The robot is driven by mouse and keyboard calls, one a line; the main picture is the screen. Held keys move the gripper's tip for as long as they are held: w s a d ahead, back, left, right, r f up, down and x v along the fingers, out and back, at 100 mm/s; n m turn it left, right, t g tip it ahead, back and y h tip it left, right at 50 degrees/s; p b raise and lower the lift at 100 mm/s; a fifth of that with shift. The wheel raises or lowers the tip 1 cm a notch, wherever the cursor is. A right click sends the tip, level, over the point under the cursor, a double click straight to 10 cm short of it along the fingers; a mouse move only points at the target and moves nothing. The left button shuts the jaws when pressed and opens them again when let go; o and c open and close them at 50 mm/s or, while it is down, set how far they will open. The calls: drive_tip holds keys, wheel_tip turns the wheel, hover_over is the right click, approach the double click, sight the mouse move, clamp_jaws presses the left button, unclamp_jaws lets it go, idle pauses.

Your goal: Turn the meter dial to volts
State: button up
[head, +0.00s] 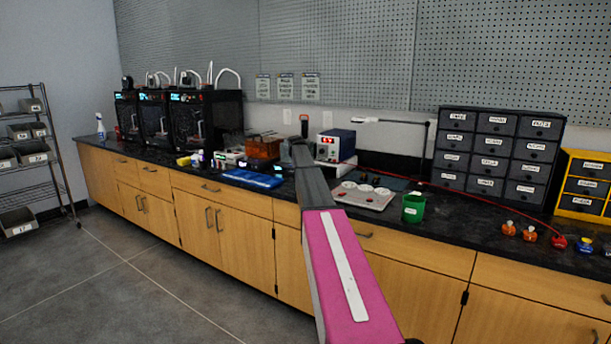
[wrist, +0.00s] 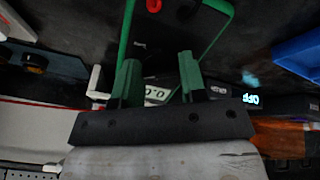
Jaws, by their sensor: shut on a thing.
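In the wrist view the meter (wrist: 212,38) has a dark face and a bright green edge, with a red jack (wrist: 153,6) and a dark jack beside it near the top of the picture. My gripper (wrist: 158,68) reaches over the meter's face with a finger on each side of a narrow gap. It is shut on the dial, which is too dark between the fingertips to make out, so its setting cannot be read. In the head view my arm hides the meter and my gripper.
The dark counter (head: 465,213) holds a pale tray (head: 378,200), a green cup (head: 413,208) and a blue tray (head: 250,179). A blue-and-white power supply (head: 335,146) and an orange box (head: 262,145) stand close to my arm's end. Black drawers (head: 497,152) stand at right.

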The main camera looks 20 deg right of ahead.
idle(0.4)
drive_tip(key=o, duration=0.9)
drive_tip(key=shift+r, duration=0.15)
drive_tip(key=v, duration=1)
drive_tip(key=shift+s+a+r, duration=0.1)
drive_tip(key=shift+a+r, duration=0.05)
drive_tip(key=shift+r, duration=0.1)
